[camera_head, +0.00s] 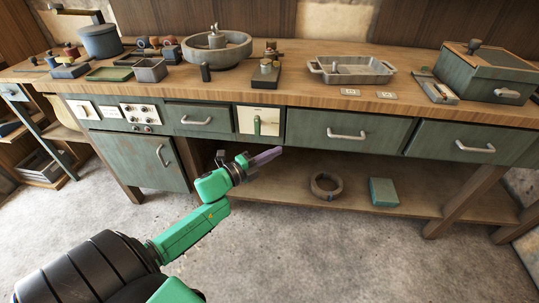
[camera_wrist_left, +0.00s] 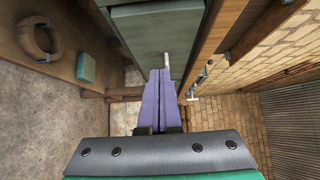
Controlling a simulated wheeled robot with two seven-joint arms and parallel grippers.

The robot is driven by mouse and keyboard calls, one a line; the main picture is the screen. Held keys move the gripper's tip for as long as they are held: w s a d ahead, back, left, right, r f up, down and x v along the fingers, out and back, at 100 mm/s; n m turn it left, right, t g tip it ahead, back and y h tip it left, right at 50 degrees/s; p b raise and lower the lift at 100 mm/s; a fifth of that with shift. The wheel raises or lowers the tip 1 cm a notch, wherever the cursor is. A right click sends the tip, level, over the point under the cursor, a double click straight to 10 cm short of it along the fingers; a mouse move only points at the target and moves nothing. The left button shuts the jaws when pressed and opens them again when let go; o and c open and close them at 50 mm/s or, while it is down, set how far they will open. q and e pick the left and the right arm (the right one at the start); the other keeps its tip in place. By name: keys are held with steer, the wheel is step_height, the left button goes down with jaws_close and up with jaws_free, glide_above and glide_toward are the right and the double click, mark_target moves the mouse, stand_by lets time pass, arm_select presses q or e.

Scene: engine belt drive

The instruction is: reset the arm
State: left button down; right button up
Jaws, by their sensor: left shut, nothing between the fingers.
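My left arm, green with a black base section, reaches in from the lower left in the head view. Its left gripper (camera_head: 266,157) is in front of the workbench, below the row of drawers and above the lower shelf. The purple fingers are together and hold nothing. In the left wrist view the two purple fingers of the left gripper (camera_wrist_left: 159,90) lie side by side, pointing at the green bench front with a metal handle (camera_wrist_left: 166,61). My right gripper is in neither view.
The wooden workbench (camera_head: 305,88) carries a round grey basin (camera_head: 217,50), a metal tray (camera_head: 350,70) and a green lidded box (camera_head: 485,75). A ring (camera_head: 326,186) and a teal box (camera_head: 383,191) lie on the lower shelf. The concrete floor in front is clear.

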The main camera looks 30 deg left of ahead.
arm_select(q)
steer(key=s+a+f+n+g+y, duration=0.2)
steer(key=s+f+n, duration=0.2)
steer(key=f, duration=0.5)
steer(key=s+a+f+n+g+y, duration=0.2)
steer(key=s+f+n, duration=0.15)
steer(key=f, duration=0.55)
steer(key=s+a+f+n+g+y, duration=0.1)
steer(key=s+f+n+g+y, duration=0.2)
steer(key=f, duration=0.6)
steer(key=s+d+f+n+g, duration=0.25)
steer(key=s+f+n, duration=0.25)
steer(key=s+f, duration=0.5)
steer(key=s+d+f+n+g, duration=0.1)
steer(key=s+d+f+g, duration=0.15)
steer(key=s, duration=0.35)
steer(key=s+d+f+n+g+h+p, duration=0.1)
steer(key=s+d+f+n+g, duration=0.1)
steer(key=s+d+f, duration=0.3)
steer(key=s+f+n+g, duration=0.1)
steer(key=s+f+g, duration=0.1)
steer(key=s, duration=0.5)
steer(key=s+r+p, duration=0.3)
steer(key=r+p, duration=1.1)
steer(key=p, duration=0.1)
steer(key=shift+a+p, duration=0.35)
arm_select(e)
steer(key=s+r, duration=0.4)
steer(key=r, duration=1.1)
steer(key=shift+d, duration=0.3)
